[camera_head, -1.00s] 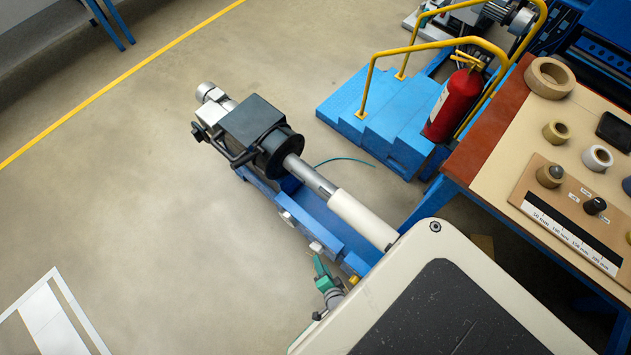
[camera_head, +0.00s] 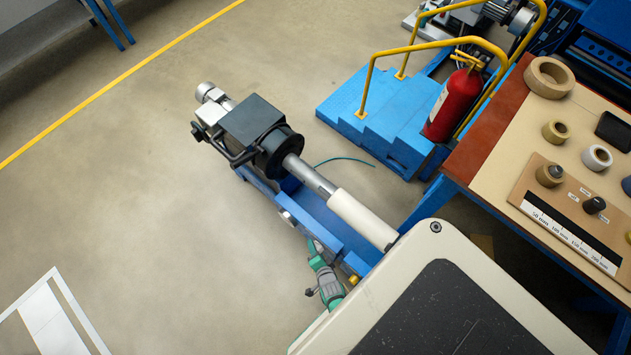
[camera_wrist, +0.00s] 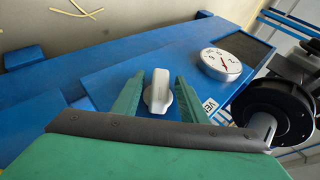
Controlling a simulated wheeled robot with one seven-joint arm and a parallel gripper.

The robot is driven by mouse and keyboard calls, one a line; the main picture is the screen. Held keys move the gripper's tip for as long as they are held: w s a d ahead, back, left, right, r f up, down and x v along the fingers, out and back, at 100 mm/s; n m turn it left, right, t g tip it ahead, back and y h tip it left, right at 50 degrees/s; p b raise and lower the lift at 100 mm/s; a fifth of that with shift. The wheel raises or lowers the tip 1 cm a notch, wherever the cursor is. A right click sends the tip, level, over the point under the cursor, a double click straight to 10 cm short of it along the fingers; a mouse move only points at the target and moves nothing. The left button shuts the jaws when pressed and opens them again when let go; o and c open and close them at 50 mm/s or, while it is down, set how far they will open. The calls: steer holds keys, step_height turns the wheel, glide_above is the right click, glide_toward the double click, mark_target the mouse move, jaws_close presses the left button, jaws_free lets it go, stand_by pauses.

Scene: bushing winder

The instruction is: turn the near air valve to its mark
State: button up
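The air valve's pale knob (camera_wrist: 158,92) shows in the wrist view on a blue panel (camera_wrist: 110,75), with its ridge running nearly up and down in the picture. My gripper (camera_wrist: 160,77) is open, its green fingers on the left and right of the knob with a gap on each side. I cannot tell how deep the fingers reach around it. No mark for the knob can be made out. In the head view my gripper (camera_head: 314,244) is at the side of the blue machine bed (camera_head: 318,222) and covers the knob there.
A round gauge (camera_wrist: 221,65) with a red needle sits right of the knob, near a partly hidden label (camera_wrist: 209,107). A black flange (camera_wrist: 275,112) stands at the right. The winder's white tube (camera_head: 362,218) lies above the bed. Open floor (camera_head: 200,260) is to the left.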

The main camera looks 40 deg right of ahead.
jaws_close()
steer(key=shift+w+d+g, duration=0.1)
steer(key=shift+g, duration=0.6)
steer(key=shift+n+g, duration=0.4)
steer(key=shift+g, duration=0.7)
steer(key=shift+w+n+g, duration=0.15)
steer(key=shift+n+g, duration=0.35)
steer(key=shift+g, duration=1.9)
steer(key=shift+a, duration=0.2)
jaws_free()
